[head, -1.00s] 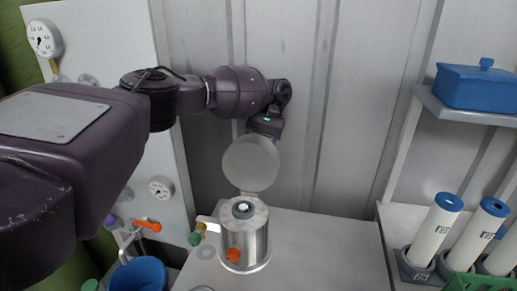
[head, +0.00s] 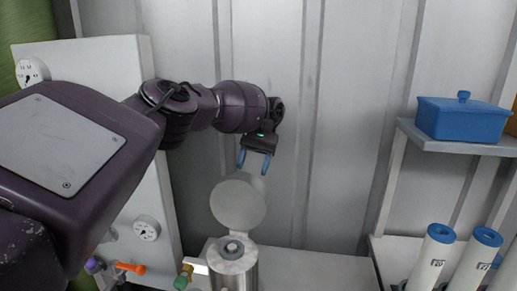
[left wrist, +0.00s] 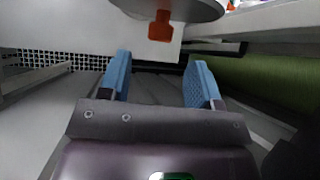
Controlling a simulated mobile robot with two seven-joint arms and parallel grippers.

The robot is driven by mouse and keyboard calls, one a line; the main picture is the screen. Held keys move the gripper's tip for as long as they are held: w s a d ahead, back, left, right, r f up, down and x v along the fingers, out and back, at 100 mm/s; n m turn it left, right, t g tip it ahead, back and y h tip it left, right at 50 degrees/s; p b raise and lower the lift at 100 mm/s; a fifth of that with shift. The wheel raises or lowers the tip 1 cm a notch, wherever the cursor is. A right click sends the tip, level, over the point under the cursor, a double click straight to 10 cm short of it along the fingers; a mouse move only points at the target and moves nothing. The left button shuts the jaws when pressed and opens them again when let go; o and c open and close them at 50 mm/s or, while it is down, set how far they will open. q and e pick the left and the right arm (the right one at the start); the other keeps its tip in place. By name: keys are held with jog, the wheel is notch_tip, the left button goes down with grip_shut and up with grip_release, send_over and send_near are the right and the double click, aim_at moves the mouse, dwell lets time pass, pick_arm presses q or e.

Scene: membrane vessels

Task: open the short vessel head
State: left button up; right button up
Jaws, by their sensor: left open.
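The short vessel (head: 236,272) is a steel cylinder at the bottom centre of the head view, cut off by the lower edge. Its round grey head (head: 238,203) stands raised on the far side, tilted up off the top, so the vessel's mouth with a dark ring (head: 232,248) shows. My left gripper (head: 254,162) is open and empty, above and behind the raised head, apart from it. The left wrist view shows its two blue fingers (left wrist: 158,82) apart with nothing between. My right gripper is not in view.
A blue lidded box (head: 463,119) sits on a shelf (head: 455,143) at the right. White tubes with blue caps (head: 432,258) stand below it. A panel with gauges (head: 147,229) and an orange-handled valve (head: 130,268) is at the left. The wall behind is bare.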

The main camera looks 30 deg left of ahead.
pick_arm(q)
jog(key=shift+b+v, duration=2.35)
jog(key=shift+b, duration=1.3)
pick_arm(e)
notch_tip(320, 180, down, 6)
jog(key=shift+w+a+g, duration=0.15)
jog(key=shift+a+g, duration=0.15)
pick_arm(q)
jog(key=shift+w, duration=0.1)
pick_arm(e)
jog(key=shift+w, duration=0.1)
pick_arm(q)
jog(key=shift+r, duration=0.1)
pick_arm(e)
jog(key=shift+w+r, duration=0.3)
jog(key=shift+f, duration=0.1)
